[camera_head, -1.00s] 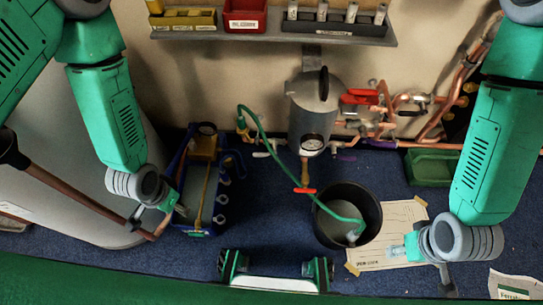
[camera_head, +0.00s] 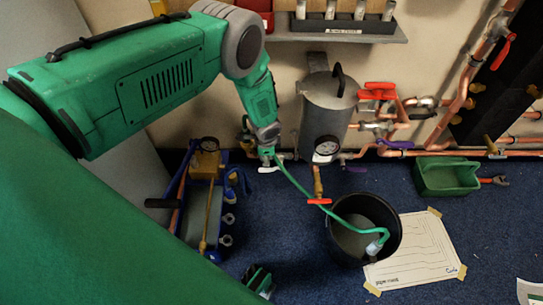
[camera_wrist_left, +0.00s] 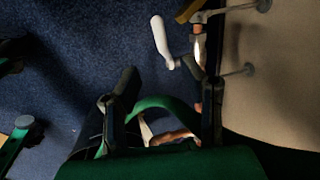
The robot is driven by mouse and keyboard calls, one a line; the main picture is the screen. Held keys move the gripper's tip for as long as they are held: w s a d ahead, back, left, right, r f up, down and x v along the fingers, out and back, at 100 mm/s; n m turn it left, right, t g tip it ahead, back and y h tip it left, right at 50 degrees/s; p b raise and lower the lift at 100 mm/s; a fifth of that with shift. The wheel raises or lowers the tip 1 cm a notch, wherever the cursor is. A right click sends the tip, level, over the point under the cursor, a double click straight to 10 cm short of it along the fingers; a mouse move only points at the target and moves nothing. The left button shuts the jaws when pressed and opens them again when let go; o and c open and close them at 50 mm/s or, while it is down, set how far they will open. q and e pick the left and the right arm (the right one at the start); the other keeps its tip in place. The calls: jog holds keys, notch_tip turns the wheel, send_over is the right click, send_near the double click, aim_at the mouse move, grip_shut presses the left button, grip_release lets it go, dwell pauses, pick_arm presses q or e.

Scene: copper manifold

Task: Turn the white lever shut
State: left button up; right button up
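The white lever (camera_head: 270,169) shows low at the left of the copper pipework, just below my left gripper (camera_head: 266,148) in the head view. In the left wrist view the white lever (camera_wrist_left: 160,42) is angled away from the copper pipe (camera_wrist_left: 198,50), beyond the fingertips. My left gripper (camera_wrist_left: 168,84) has its two dark fingers spread apart. The green hose (camera_wrist_left: 165,103) passes between or behind them; I cannot tell which. The lever is not between the fingers.
A grey tank (camera_head: 326,110) with a gauge stands right of my left gripper. The green hose (camera_head: 290,178) runs into a black bucket (camera_head: 335,250). A red lever (camera_head: 320,201) hangs below the tank. A blue tool carrier (camera_head: 185,165) stands left; a green bin (camera_head: 420,180) is right.

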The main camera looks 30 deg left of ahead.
aim_at(265, 169)
pick_arm(q)
jog(key=f+b, duration=0.1)
jog(key=f, duration=0.2)
jog(key=w+a+f+b, duration=0.1)
jog(key=f+b, duration=0.1)
jog(key=f, duration=0.2)
jog(key=a+f+b, duration=0.1)
jog(key=f+b, duration=0.1)
jog(key=f, duration=0.1)
jog(key=shift+w+f, duration=0.25)
jog(key=shift+f, duration=0.15)
jog(key=shift+f+b, duration=0.35)
jog(key=shift+b, duration=0.05)
jog(key=shift+w+d+f, duration=0.15)
grip_shut()
